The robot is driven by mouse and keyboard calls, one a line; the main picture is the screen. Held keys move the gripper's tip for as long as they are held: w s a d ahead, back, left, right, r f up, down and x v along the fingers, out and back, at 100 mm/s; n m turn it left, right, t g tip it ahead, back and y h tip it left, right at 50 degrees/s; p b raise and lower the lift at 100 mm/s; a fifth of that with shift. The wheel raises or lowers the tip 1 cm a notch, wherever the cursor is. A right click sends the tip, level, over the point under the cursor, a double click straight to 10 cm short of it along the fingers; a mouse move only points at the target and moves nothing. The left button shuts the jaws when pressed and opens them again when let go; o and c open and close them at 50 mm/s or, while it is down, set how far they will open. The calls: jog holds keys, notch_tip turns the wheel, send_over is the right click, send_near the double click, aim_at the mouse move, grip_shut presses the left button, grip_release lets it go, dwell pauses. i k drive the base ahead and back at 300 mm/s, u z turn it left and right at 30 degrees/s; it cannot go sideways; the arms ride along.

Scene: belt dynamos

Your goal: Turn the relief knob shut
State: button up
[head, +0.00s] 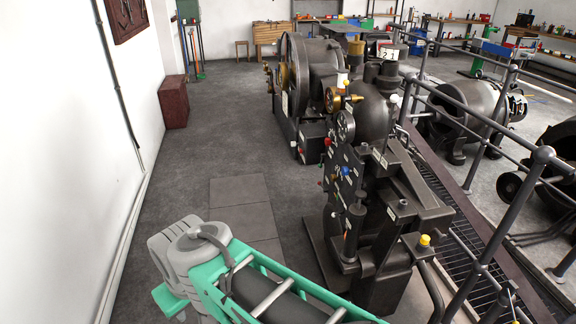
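The nearest machine (372,120) is dark metal, with a black control panel (341,186) on its left side. The panel carries several small knobs and labels, among them a blue knob (346,171) and a red knob (327,141). A yellow knob (424,240) sits on the low front right part of the machine. I cannot tell which one is the relief knob, as the labels are too small to read. My green and grey arm crosses the bottom of the head view. My gripper is not in view.
A grey handwheel (346,126) and a brass wheel (333,99) stick out at the machine's left. A metal railing (480,235) and a grated walkway (462,245) run along its right. The grey floor (220,130) left of the machine is clear, up to a red-brown box (173,102).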

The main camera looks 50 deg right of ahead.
aim_at(344, 171)
jog(key=u, duration=0.25)
jog(key=i, duration=1.1)
jog(key=z, duration=0.5)
jog(key=i, duration=1)
jog(key=z, duration=0.9)
jog(key=i, duration=0.35)
jog(key=z, duration=0.3)
